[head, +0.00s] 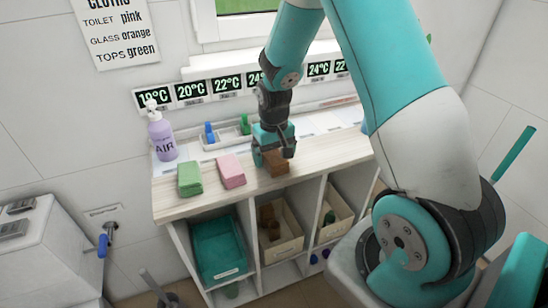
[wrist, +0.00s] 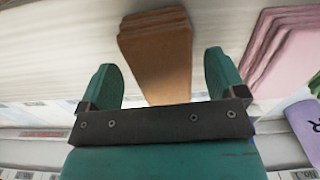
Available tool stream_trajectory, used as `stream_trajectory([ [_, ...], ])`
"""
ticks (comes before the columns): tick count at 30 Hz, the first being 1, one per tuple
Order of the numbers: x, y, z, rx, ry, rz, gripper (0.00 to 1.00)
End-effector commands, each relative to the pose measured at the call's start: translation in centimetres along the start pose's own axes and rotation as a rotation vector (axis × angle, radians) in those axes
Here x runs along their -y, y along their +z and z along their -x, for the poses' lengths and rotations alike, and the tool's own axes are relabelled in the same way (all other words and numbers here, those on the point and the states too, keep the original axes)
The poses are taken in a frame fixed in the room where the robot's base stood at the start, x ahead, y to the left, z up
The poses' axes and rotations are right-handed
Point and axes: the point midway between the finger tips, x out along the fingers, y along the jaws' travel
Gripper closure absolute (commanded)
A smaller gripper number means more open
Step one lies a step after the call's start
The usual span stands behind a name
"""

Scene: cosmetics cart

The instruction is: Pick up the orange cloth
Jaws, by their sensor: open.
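The orange cloth (head: 276,167) is a folded, brownish-orange stack on the cart's wooden top, partly hidden by my gripper in the head view. In the wrist view the orange cloth (wrist: 157,45) shows its layered edge and lies between the lines of the two fingers. My gripper (head: 273,154) is over the cloth, pointing down. In the wrist view my gripper (wrist: 160,62) is open, with one teal finger on each side of the cloth and a visible space beside each. I cannot tell how far the fingertips are above the top.
A pink cloth (head: 231,171) lies left of the orange one, and a green cloth (head: 189,179) farther left. A lilac bottle (head: 160,135) stands at the back left. A tray (head: 228,138) with small bottles stands behind. Bins (head: 219,250) fill the shelves below.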

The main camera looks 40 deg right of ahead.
Motion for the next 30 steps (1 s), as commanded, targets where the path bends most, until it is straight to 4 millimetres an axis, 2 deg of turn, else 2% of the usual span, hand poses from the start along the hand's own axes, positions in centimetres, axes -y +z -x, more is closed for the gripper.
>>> stream_trajectory([
  [3,0.0,0.0,-0.9,0.0,0.0,0.0,0.11],
  [10,0.0,0.0,-1.0,-0.001,0.0,0.0,0.13],
  [15,0.0,0.0,-1.0,-0.001,0.0,0.0,0.52],
  [17,0.0,0.0,-1.0,-0.001,0.0,0.0,0.64],
  [26,0.0,0.0,-0.8,-0.002,0.0,0.0,0.64],
  [30,0.0,-0.1,0.0,-0.003,0.0,0.0,0.64],
])
